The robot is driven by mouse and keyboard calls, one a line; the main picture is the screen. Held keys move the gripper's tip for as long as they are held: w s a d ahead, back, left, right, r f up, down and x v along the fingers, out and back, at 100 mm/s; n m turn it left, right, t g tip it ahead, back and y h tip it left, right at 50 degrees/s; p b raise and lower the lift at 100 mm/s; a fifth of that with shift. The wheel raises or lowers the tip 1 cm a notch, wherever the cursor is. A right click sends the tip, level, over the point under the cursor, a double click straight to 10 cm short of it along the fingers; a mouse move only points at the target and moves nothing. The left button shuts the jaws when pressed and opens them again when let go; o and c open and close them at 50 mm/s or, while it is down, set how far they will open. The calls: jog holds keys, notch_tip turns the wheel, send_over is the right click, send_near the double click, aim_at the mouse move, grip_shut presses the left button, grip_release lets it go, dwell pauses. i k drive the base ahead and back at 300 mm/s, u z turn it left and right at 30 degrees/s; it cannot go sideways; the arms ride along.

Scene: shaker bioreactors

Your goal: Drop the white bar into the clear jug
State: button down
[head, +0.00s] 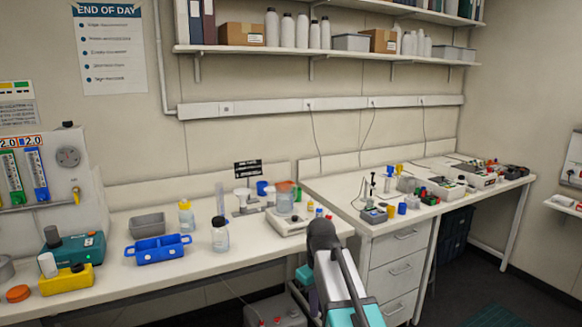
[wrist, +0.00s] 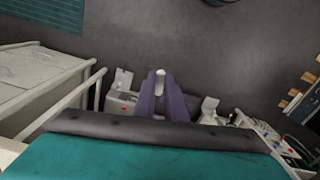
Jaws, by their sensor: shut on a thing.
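My gripper (wrist: 160,88) shows in the wrist view with its two purple fingers close together. A small white piece, the white bar (wrist: 160,73), sits between the fingertips; most of it is hidden by the fingers. In the head view my arm reaches out at the lower middle, in front of the bench, and the fingertips are hidden or too small to make out. A clear vessel (head: 284,203), which looks like the clear jug, stands on a white flat-topped device on the bench, beyond and left of my arm. The jug is not in the wrist view.
The white device (head: 291,224) sits near the bench's right end. A drawer unit (head: 397,265) is right of my arm. The wrist view shows dark floor (wrist: 215,55).

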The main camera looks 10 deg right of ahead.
aim_at(282, 210)
jog(key=i, duration=0.9)
